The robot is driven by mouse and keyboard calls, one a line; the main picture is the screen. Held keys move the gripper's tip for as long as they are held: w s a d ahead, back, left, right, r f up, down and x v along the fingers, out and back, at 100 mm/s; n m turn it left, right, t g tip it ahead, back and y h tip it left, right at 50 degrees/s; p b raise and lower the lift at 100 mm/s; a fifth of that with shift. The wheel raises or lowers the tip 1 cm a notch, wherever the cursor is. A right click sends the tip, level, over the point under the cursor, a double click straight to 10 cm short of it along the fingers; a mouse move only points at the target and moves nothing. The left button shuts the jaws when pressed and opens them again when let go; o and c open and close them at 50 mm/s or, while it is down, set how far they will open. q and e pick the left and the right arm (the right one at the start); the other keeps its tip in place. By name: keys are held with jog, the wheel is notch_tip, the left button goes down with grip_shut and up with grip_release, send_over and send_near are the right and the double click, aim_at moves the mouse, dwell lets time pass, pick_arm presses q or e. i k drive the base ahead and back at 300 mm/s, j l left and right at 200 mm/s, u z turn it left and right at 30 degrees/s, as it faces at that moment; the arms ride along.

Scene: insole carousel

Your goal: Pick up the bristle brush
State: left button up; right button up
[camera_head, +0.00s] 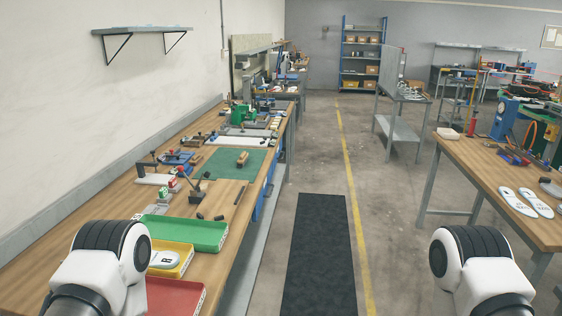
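A small brown block-like object (242,158), which looks like the bristle brush, lies on the green mat (222,170) on the left workbench. It is too small for me to make out bristles. Neither gripper shows. Only white and black links of my two arms show at the bottom left and bottom right, well short of the mat.
Green (186,232), yellow (186,255) and red trays (196,298) line the near end of the left workbench (120,205). Clamps and small tools stand between them and the mat. The right workbench (470,160) holds insoles (518,202). The aisle with a black floor mat (320,255) is clear.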

aim_at(244, 159)
jog(key=i+l+z, duration=0.1)
jog(key=i+l, duration=0.2)
jog(key=i+l+z, duration=0.1)
jog(key=i+l, duration=0.15)
jog(key=i, duration=0.3)
jog(key=i+l+z, duration=0.1)
jog(key=i+l, duration=0.15)
jog(key=i, duration=0.15)
jog(key=i+l+z, duration=0.1)
jog(key=i, duration=0.35)
jog(key=l, duration=0.1)
